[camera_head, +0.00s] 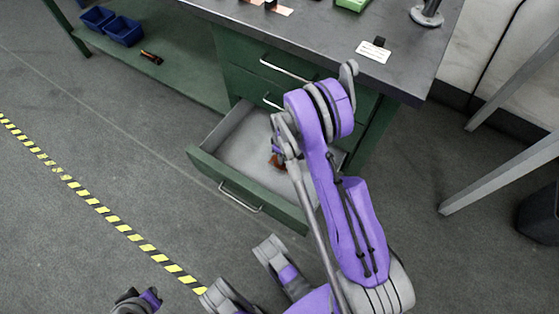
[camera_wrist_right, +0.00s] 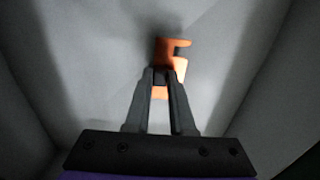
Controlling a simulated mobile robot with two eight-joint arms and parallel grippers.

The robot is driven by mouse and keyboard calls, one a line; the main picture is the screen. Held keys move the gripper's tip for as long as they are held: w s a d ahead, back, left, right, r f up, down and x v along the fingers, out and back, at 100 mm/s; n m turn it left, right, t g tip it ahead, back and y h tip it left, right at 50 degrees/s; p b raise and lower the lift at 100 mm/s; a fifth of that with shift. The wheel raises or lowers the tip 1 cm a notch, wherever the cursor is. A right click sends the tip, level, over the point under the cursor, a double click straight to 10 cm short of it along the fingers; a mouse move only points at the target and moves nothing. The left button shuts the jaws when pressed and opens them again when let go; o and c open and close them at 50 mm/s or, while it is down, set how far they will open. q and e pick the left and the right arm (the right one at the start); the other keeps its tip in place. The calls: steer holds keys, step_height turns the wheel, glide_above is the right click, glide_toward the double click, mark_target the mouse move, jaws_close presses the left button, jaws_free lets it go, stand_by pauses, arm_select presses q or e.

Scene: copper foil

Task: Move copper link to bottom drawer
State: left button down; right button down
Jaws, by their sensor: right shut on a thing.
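The copper link (camera_wrist_right: 178,64) is an orange, notched piece between my right fingertips in the right wrist view. In the head view a small part of it (camera_head: 274,161) shows inside the open bottom drawer (camera_head: 222,186). My right gripper (camera_wrist_right: 160,80) is shut on the link and reaches down into the drawer. In the head view my right arm hides most of this gripper (camera_head: 278,150). Whether the link touches the drawer floor I cannot tell. My left gripper cannot be made out; only grey and purple parts of my body show at the lower edge.
The drawer is pulled out of the green cabinet under a grey worktop (camera_head: 320,50). Upper drawers with metal handles (camera_head: 285,69) look shut. Blue bins (camera_head: 122,31) and a small brown piece (camera_head: 151,57) lie on the lower green shelf. The floor left of the drawer is clear.

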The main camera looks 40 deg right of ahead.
steer(key=shift+w+f+b, duration=0.1)
steer(key=shift+f+b, duration=0.25)
steer(key=shift+f, duration=0.55)
steer(key=shift+r, duration=0.1)
steer(key=c, duration=0.8)
jaws_free()
steer(key=shift+o, duration=0.2)
step_height(320, 180, up, 12)
steer(key=p, duration=0.4)
steer(key=s+a+r+m+t, duration=0.15)
steer(key=s+a+r, duration=0.35)
steer(key=a+r, duration=0.7)
steer(key=s+a+r+m+t, duration=0.1)
steer(key=s+a+r, duration=0.1)
steer(key=s, duration=0.3)
steer(key=s+a+r+t, duration=0.2)
steer(key=s+a+r, duration=0.1)
steer(key=s+a, duration=0.2)
steer(key=shift+s+m, duration=0.35)
steer(key=shift+s, duration=0.3)
